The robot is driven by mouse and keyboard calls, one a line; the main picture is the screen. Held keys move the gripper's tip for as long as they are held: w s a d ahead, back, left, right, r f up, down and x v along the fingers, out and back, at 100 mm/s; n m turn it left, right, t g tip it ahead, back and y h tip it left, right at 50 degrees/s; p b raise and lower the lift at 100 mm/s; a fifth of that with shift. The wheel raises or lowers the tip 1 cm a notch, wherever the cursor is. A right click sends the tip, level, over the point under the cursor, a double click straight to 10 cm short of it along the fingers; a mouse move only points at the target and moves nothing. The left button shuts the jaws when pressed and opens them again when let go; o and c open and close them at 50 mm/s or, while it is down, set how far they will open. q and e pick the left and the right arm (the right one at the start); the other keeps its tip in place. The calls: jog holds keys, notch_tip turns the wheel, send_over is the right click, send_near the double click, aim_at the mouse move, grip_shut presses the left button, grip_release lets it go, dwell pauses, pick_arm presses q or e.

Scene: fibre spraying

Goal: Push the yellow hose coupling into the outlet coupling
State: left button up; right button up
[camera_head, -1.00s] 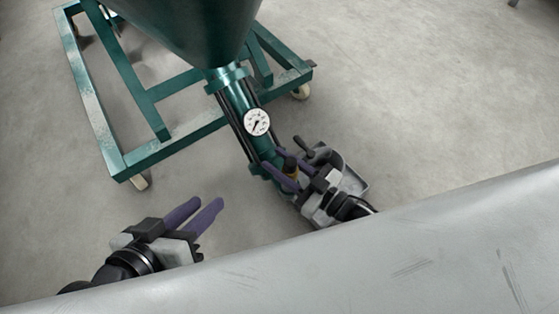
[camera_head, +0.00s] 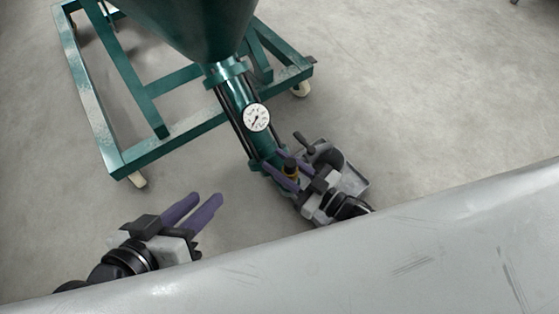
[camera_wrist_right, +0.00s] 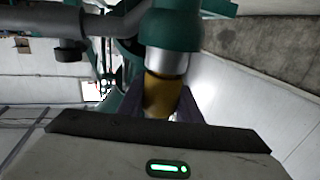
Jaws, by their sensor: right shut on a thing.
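The yellow hose coupling (camera_wrist_right: 160,94) shows in the right wrist view, between the purple fingers of my right gripper (camera_head: 284,169), which is shut on it. In the head view only a small yellow part (camera_head: 291,174) of it shows between the fingers. The outlet coupling (camera_wrist_right: 169,60) is a silver ring under a green collar, directly above the yellow coupling in the wrist view. The two look in line and touching; I cannot tell how deep the yellow one sits. My left gripper (camera_head: 205,207) is open and empty at the lower left, away from the machine.
A green hopper (camera_head: 190,25) on a wheeled green frame (camera_head: 150,160) stands at the back. Its outlet pipe carries a round gauge (camera_head: 256,117). A pale grey surface (camera_head: 330,265) fills the front. The floor to the right is clear.

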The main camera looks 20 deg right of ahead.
aim_at(296, 177)
jog(key=shift+f, duration=0.25)
jog(key=o, duration=1.2)
jog(key=shift+o, duration=0.2)
jog(key=shift+w+d, duration=0.1)
jog(key=shift+d, duration=0.05)
jog(key=shift+w+d, duration=0.1)
jog(key=shift+s+d, duration=0.25)
jog(key=shift+s, duration=0.15)
jog(key=p+v, duration=0.2)
jog(key=v, duration=0.6)
jog(key=shift+s+a+r+p, duration=0.1)
jog(key=shift+s+a+p, duration=0.05)
jog(key=shift+s+p, duration=0.15)
pick_arm(q)
jog(key=shift+s+a+f+g+y, duration=0.2)
jog(key=shift+a+f+g+y, duration=0.15)
jog(key=shift+f, duration=0.3)
pick_arm(e)
jog(key=shift+s+d, duration=0.3)
jog(key=shift+s, duration=0.2)
